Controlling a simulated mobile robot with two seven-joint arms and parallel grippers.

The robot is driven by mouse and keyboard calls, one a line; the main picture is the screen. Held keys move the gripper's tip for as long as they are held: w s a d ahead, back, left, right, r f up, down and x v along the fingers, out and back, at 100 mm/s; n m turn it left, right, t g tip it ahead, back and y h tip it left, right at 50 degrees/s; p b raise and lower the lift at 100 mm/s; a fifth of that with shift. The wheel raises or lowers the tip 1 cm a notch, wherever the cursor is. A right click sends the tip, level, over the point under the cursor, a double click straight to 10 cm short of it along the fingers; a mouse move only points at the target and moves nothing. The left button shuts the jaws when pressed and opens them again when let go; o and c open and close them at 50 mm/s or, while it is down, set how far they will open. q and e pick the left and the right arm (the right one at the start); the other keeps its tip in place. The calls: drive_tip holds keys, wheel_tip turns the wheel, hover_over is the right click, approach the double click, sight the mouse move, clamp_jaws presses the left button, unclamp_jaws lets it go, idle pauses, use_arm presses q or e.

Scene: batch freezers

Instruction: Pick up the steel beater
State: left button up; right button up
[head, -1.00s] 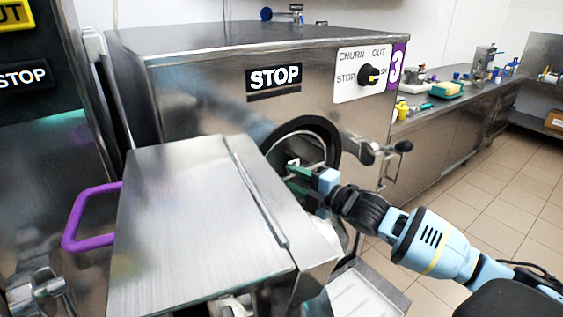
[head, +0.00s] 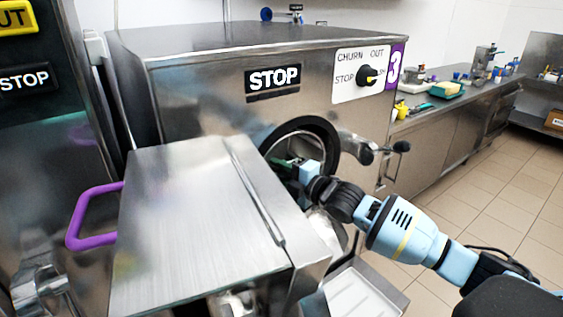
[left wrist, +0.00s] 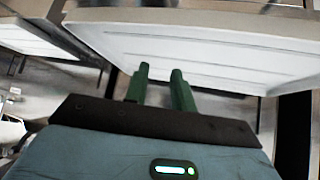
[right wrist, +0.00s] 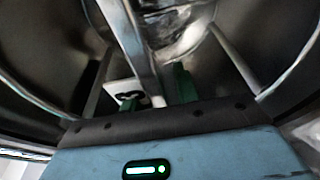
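The steel beater (right wrist: 145,58) shows in the right wrist view as pale metal bars inside the round barrel. One bar runs down toward the gap between the green fingers of my right gripper (right wrist: 156,95). The fingers stand apart; I see no clear grip on the bar. In the head view my right gripper (head: 287,168) reaches into the barrel mouth (head: 328,135), and its fingertips are partly hidden by the rim and the open door (head: 190,215). My left gripper (left wrist: 158,88) is open and empty, in front of a white ribbed tray (left wrist: 200,55). It is hidden in the head view.
The batch freezer (head: 210,90) carries a STOP sign (head: 273,79) and a knob (head: 367,76). A purple handle (head: 85,222) sits left of the door. A tray (head: 365,295) lies below the barrel. A side counter (head: 440,120) holds small items. The floor (head: 505,195) at right is clear.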

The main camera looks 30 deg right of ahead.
clamp_jaws()
drive_tip(key=shift+r, duration=0.1)
